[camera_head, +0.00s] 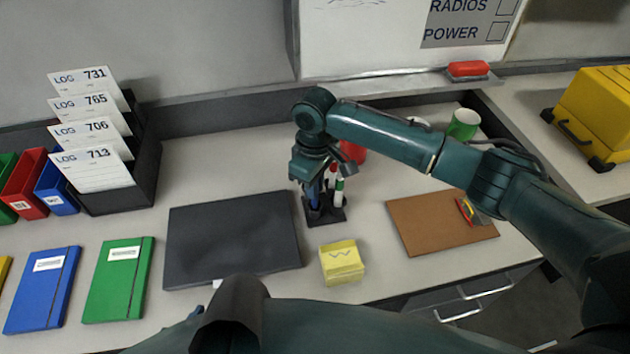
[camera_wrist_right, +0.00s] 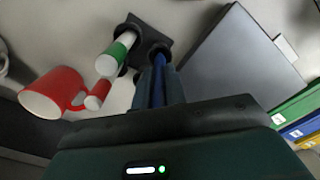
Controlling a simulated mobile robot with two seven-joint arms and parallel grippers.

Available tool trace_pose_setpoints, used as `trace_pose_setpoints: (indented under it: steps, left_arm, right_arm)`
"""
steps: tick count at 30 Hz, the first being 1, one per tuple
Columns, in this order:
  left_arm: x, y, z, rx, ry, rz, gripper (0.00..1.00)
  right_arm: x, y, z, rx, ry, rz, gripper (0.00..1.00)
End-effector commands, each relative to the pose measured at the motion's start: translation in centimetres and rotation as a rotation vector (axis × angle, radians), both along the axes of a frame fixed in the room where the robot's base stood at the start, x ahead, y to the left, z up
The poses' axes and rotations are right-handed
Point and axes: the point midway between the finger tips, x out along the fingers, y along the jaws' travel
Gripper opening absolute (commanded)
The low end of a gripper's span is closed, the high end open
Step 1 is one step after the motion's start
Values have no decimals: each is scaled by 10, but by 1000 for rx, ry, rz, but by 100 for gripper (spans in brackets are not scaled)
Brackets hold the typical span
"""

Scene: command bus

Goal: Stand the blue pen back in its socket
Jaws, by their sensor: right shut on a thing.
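My right gripper (camera_head: 313,196) points down over the black pen holder (camera_head: 326,217) and is shut on the blue pen (camera_wrist_right: 158,82). In the right wrist view, the pen stands between the two fingers, its far end at the holder (camera_wrist_right: 155,36). I cannot tell whether that end is inside the socket. A white pen with a green band (camera_wrist_right: 122,46) and one with a red end (camera_wrist_right: 98,94) stand in the holder beside the gripper. My left gripper is not in view.
A red mug (camera_wrist_right: 62,90) stands close behind the holder. A dark flat pad (camera_head: 232,240) lies left of it, yellow sticky notes (camera_head: 342,263) in front, and a brown clipboard (camera_head: 430,225) to the right. A green mug (camera_head: 464,124) stands at the back right.

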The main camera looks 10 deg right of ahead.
Motion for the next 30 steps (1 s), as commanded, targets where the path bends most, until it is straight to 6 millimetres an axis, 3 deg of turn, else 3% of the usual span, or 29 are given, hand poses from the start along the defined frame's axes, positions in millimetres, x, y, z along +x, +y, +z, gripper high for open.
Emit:
trace_pose_setpoints:
  steps: [30]
  left_arm:
    - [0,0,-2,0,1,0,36]
  right_arm:
    - [0,0,-18,-1,1,0,0]
